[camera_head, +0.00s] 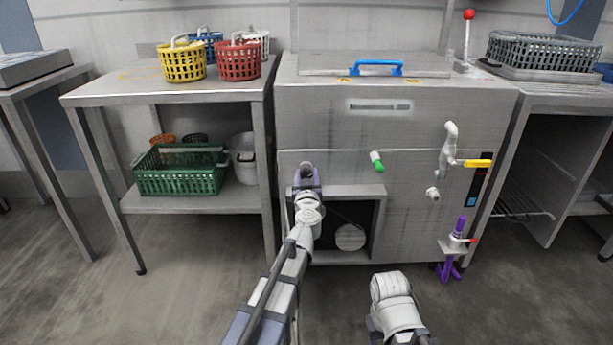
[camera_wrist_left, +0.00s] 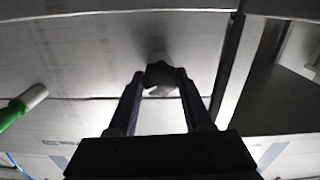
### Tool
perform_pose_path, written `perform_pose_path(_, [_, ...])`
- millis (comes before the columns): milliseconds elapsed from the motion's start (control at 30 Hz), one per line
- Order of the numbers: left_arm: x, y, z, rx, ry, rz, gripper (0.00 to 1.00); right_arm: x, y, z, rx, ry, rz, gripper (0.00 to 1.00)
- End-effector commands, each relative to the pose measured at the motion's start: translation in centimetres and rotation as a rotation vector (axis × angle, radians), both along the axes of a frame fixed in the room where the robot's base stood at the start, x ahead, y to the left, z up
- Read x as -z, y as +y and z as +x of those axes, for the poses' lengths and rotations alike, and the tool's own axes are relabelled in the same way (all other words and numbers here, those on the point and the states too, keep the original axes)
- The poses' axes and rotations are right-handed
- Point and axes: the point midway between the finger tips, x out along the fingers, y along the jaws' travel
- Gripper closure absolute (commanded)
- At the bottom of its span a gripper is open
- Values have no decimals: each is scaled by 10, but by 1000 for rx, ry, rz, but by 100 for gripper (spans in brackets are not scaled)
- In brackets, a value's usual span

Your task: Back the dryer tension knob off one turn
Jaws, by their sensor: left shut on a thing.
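The dryer tension knob (camera_wrist_left: 160,76) is a dark round knob on the grey front panel, seen in the wrist view between my left fingertips. In the head view the knob (camera_head: 306,168) shows just above the upper left corner of the square opening. My left gripper (camera_head: 306,180) reaches it from below and is shut on it; it also shows in the left wrist view (camera_wrist_left: 160,82). The fingers hide part of the knob, and I cannot read its turn angle. My right arm shows at the bottom of the head view, but its fingers are hidden.
The grey washer (camera_head: 330,130) carries a green-tipped handle (camera_head: 377,162) and a yellow lever (camera_head: 478,163) right of the knob. An open compartment (camera_head: 379,215) lies just below the knob. A purple stand (camera_head: 447,270) is at lower right.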

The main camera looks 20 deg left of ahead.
Motion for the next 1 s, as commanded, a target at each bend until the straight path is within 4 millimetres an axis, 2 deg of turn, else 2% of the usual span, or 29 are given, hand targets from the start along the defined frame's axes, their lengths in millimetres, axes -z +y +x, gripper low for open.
perform_pose_path(367, [0,0,0,0,-44,-153,100,0,0,0,0,0,0,50])
perform_pose_path(1000, [1,1,-1,0,-205,-712,100,1,0,0,0,0,0,50])
